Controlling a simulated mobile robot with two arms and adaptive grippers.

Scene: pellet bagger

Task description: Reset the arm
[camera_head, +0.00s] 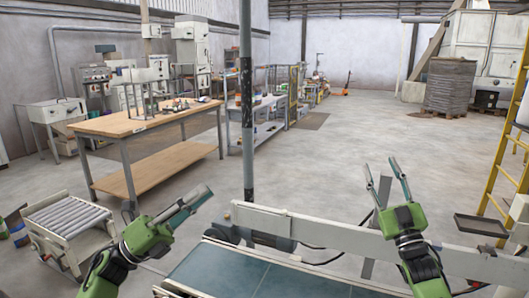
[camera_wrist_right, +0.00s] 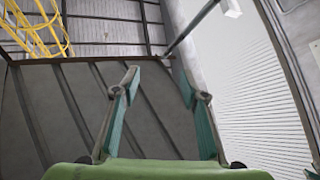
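My right gripper (camera_head: 383,172) is raised above the conveyor on the right of the head view. Its two fingers point up and stand apart. In the right wrist view the fingers (camera_wrist_right: 160,82) are spread with nothing between them. My left gripper (camera_head: 205,194) is at the lower left, its fingers pointing up and to the right above the floor side of the conveyor. Its fingers overlap in this view, so their gap is not clear. I see no object held in it.
A blue conveyor belt (camera_head: 245,276) with a pale side rail (camera_head: 330,232) lies in front of me. A roller stand (camera_head: 66,218) is at left, a wooden workbench (camera_head: 145,122) behind it. A grey post (camera_head: 247,110) rises mid-view. A yellow ladder (camera_head: 503,130) stands at right. Open floor lies beyond.

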